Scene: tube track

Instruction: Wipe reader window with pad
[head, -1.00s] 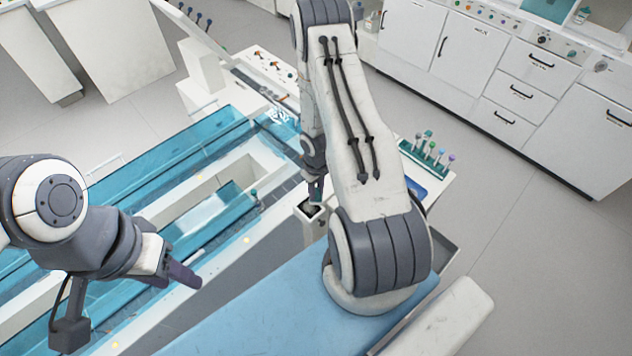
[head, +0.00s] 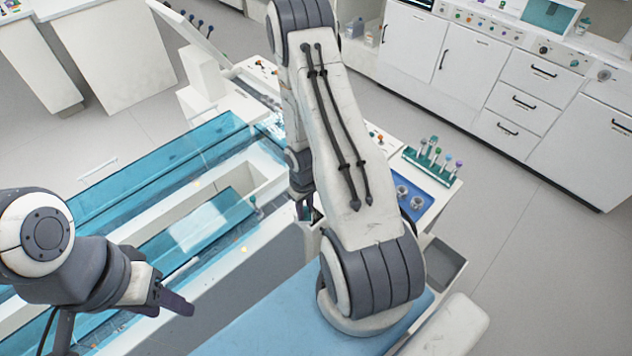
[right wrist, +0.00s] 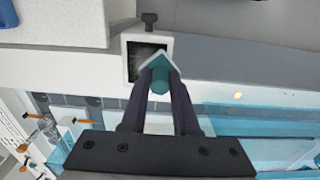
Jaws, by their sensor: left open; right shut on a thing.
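The reader window (right wrist: 134,70) is a dark square in a white frame in the right wrist view. The pad (right wrist: 159,77) is a teal block with a teal round grip and a pale edge. My right gripper (right wrist: 160,88) is shut on it, and the pad covers the lower right part of the window. I cannot tell whether the pad touches the glass. In the head view my right gripper (head: 307,212) is down at the reader, and the arm hides most of it. My left gripper (head: 178,303) is open and empty, over the lower left of the track.
Clear blue track covers (head: 160,160) run along the left. A teal rack (head: 432,163) of several tubes stands at the right, near a blue tray (head: 418,203). A grey bin (head: 440,262) is below it. A pale blue surface (head: 270,325) lies in front. White cabinets line the back right.

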